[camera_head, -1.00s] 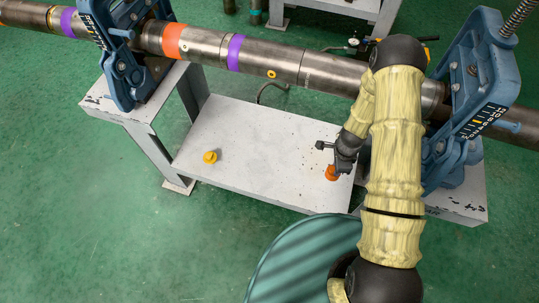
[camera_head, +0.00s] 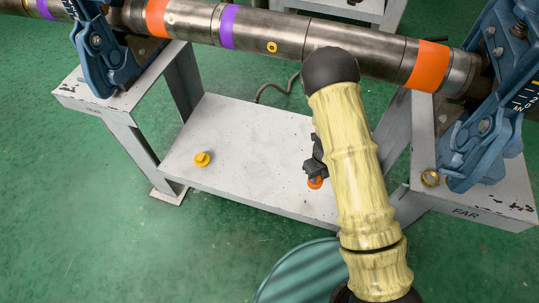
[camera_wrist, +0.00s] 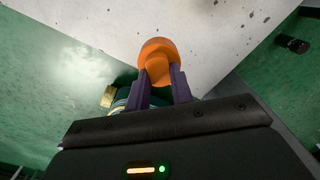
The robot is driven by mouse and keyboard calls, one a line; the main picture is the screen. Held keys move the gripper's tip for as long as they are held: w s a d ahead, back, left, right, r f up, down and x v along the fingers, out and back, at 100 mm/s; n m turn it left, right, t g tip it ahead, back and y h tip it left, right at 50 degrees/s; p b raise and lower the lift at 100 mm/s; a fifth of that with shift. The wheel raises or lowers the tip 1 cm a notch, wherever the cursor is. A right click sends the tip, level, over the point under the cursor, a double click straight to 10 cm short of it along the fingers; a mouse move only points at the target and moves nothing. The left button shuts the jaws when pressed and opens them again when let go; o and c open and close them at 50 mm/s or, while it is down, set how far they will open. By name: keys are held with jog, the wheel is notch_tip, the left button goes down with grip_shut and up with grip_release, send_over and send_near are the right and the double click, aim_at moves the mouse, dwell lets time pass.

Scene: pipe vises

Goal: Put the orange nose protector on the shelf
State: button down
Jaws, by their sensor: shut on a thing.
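The orange nose protector (camera_head: 315,183) is mostly hidden behind my arm in the head view. In the wrist view the orange protector (camera_wrist: 157,60) is round and sits between my two dark fingers. My gripper (camera_wrist: 160,84) is shut on it. In the head view my gripper (camera_head: 316,165) hangs near the right front part of the shelf. The pale grey shelf (camera_head: 250,150) lies low between two stands. In the wrist view the shelf (camera_wrist: 215,25) shows behind the protector. I cannot tell whether the protector touches it.
A yellow cap (camera_head: 202,159) lies on the left of the shelf. The shelf's middle is bare. A long pipe (camera_head: 300,38) runs above it between blue vises (camera_head: 97,50). A brass ring (camera_head: 430,178) sits on the right stand. A ribbed teal drum (camera_head: 297,275) stands in front.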

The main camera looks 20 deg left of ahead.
dwell(0.3)
jog(key=b, duration=0.2)
send_over(311, 196)
jog(key=shift+w+f, duration=0.1)
jog(key=shift+f, duration=2.35)
notch_tip(311, 196, down, 5)
jog(key=shift+w+d+f+b, duration=0.1)
jog(key=shift+b, duration=1)
jog(key=shift+s, duration=0.2)
jog(key=c, duration=1.2)
grip_release()
jog(key=shift+c, duration=0.2)
